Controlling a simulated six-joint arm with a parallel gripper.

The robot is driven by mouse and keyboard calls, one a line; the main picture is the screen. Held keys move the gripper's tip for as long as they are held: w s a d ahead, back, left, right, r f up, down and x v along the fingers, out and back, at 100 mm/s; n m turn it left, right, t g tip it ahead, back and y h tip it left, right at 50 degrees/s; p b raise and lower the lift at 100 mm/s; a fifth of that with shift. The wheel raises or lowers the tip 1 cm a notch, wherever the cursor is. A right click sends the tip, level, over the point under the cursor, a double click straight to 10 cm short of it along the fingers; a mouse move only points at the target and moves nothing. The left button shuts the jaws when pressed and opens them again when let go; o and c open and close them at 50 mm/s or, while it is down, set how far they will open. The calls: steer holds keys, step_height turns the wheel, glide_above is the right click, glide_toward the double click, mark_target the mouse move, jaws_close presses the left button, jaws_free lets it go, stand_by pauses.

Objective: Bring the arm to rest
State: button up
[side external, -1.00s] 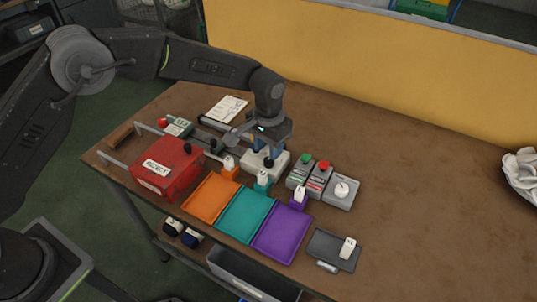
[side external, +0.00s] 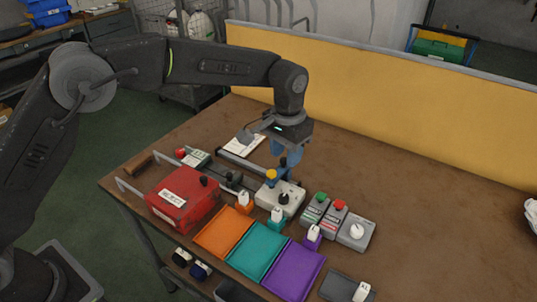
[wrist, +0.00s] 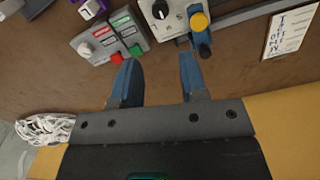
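My gripper (side external: 286,160) hangs from the wrist in the side external view, fingers pointing down, above the back of the white-topped unit (side external: 281,203) with a yellow knob and a black knob. In the wrist view my gripper (wrist: 158,64) shows two blue fingers spread apart, with only brown table between them. It holds nothing. The white-topped unit also shows at the top of the wrist view (wrist: 172,24), beyond the fingertips. My arm is bent, with its forearm roughly level over the table.
A red box (side external: 183,200) stands left of orange (side external: 224,232), teal (side external: 258,251) and purple (side external: 293,272) trays. Button boxes (side external: 325,212) and a dial box (side external: 356,232) stand right of the unit. A yellow partition (side external: 400,120) closes the back. The right table area is clear.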

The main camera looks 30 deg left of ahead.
steer(key=s+a+r+n+t, duration=0.1)
steer(key=s+a+r+t, duration=0.2)
steer(key=s+a+r, duration=0.9)
steer(key=s+a+t, duration=0.1)
steer(key=s+a, duration=0.2)
steer(key=s, duration=0.6)
steer(key=s+a+n+t, duration=0.1)
steer(key=s+a, duration=0.3)
steer(key=s, duration=0.5)
steer(key=shift+f+n+t, duration=0.3)
